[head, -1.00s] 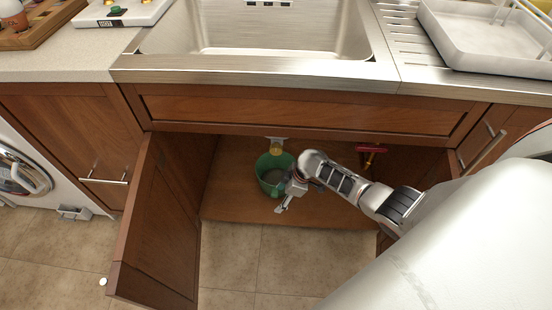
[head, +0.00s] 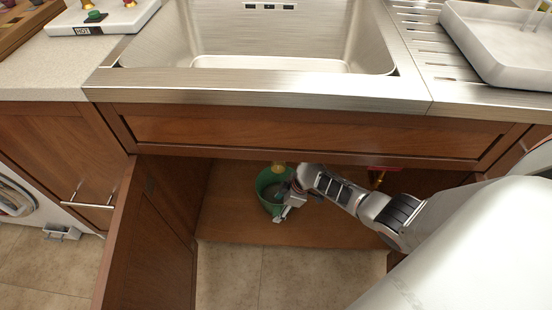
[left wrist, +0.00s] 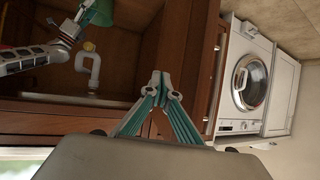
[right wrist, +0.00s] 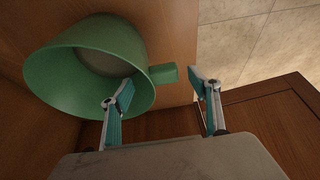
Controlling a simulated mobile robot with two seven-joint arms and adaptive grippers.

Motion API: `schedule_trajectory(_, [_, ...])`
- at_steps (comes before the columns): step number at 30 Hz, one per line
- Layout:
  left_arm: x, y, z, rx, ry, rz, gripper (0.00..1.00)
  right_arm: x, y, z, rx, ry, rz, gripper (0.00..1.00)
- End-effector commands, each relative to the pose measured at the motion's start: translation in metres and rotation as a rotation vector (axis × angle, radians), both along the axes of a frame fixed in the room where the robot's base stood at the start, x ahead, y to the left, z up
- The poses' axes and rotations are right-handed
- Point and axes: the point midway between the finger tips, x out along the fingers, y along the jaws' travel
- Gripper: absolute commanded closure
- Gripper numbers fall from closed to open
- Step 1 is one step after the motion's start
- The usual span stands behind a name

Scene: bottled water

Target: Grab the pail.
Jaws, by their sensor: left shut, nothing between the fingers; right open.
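The green pail (head: 263,185) stands on the floor of the open cabinet under the sink. My right gripper (head: 283,212) is at the pail's near right side. In the right wrist view the pail (right wrist: 55,70) opens towards the camera, and a short green tab (right wrist: 163,73) sticks out from its rim. My right gripper (right wrist: 165,90) is open with the tab between its fingers. One finger overlaps the pail's opening; the other is beyond the tab. Contact cannot be told. My left gripper (left wrist: 160,77) is shut and empty, outside the cabinet, away from the pail.
The left cabinet door (head: 150,235) stands open. A drain pipe (head: 278,168) hangs above the pail, and a red object (head: 382,173) is further right in the cabinet. The sink (head: 260,40) is above. A washing machine (left wrist: 247,80) shows in the left wrist view.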

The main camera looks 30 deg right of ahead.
Motion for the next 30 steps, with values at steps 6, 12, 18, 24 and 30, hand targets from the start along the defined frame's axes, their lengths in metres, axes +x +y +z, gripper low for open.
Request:
schedule_trajectory(6, [0.004,-0.01,0.004,-0.049,-0.01,0.008,1.0,-0.001,0.006,-0.029,-0.001,0.01,0.001,0.39])
schedule_trajectory(12, [0.006,-0.01,0.008,-0.052,-0.02,0.009,1.0,0.005,0.007,-0.024,-0.001,0.001,0.0,0.39])
schedule_trajectory(18, [0.006,-0.01,0.008,-0.052,-0.02,0.009,1.0,0.005,0.007,-0.024,-0.001,0.002,0.0,0.78])
schedule_trajectory(24, [0.006,-0.01,0.008,-0.053,-0.018,0.009,1.0,0.006,0.007,-0.023,-0.001,-0.001,0.0,1.0])
schedule_trajectory(30, [0.006,-0.01,0.008,-0.053,-0.018,0.009,1.0,0.005,0.007,-0.023,-0.001,0.001,-0.001,1.0])
